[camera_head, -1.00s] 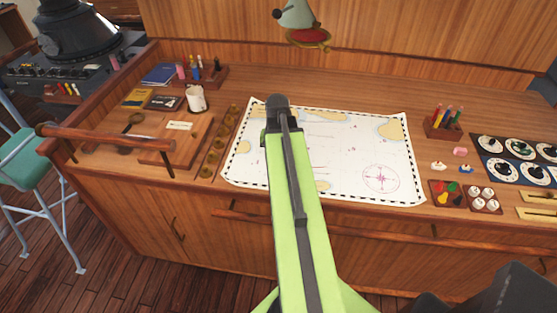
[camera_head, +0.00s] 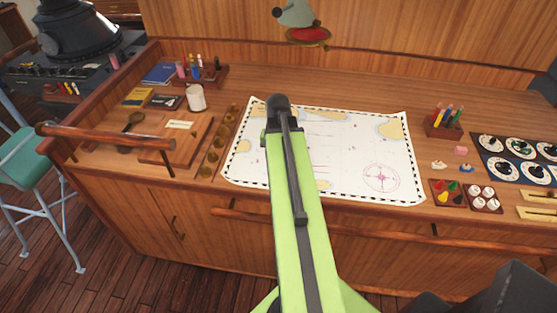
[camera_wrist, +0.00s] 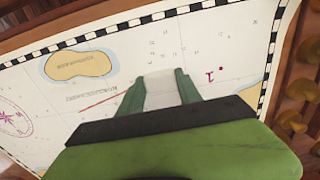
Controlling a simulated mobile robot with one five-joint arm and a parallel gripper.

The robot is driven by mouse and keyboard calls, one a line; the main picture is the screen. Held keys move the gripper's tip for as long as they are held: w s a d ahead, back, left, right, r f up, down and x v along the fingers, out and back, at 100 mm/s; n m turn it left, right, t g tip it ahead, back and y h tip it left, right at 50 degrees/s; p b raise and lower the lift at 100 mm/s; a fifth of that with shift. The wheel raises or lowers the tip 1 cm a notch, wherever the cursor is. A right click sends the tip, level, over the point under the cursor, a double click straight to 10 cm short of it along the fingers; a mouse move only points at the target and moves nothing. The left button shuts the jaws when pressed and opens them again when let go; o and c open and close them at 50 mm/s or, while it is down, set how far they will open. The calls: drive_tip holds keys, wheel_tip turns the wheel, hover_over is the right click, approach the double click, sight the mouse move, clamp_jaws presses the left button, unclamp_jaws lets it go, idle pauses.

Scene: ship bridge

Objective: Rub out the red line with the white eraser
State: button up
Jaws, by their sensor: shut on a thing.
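The chart (camera_head: 350,155) lies spread on the wooden counter. In the wrist view, my gripper (camera_wrist: 161,88) is shut on the white eraser (camera_wrist: 160,90), held between its dark green fingers over the chart (camera_wrist: 215,45). Whether the eraser touches the paper I cannot tell. The red line (camera_wrist: 105,100) shows as a slanting stroke left of the gripper, its right end close to the left finger. In the head view my green arm hides the gripper and eraser.
A strip with brass knobs (camera_head: 217,145) borders the chart on the left, with a wooden board (camera_head: 185,140) and white mug (camera_head: 196,97) beyond.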

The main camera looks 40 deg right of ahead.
drive_tip(key=shift+f+b, duration=0.3)
idle(0.4)
idle(1.2)
drive_tip(key=shift+s+d, duration=0.8)
drive_tip(key=shift+d, duration=0.05)
drive_tip(key=shift+s+d, duration=0.75)
drive_tip(key=shift+d, duration=0.1)
drive_tip(key=shift+s+d, duration=0.8)
drive_tip(key=shift+d, duration=0.1)
drive_tip(key=shift+s+d, duration=0.75)
drive_tip(key=shift+d, duration=0.05)
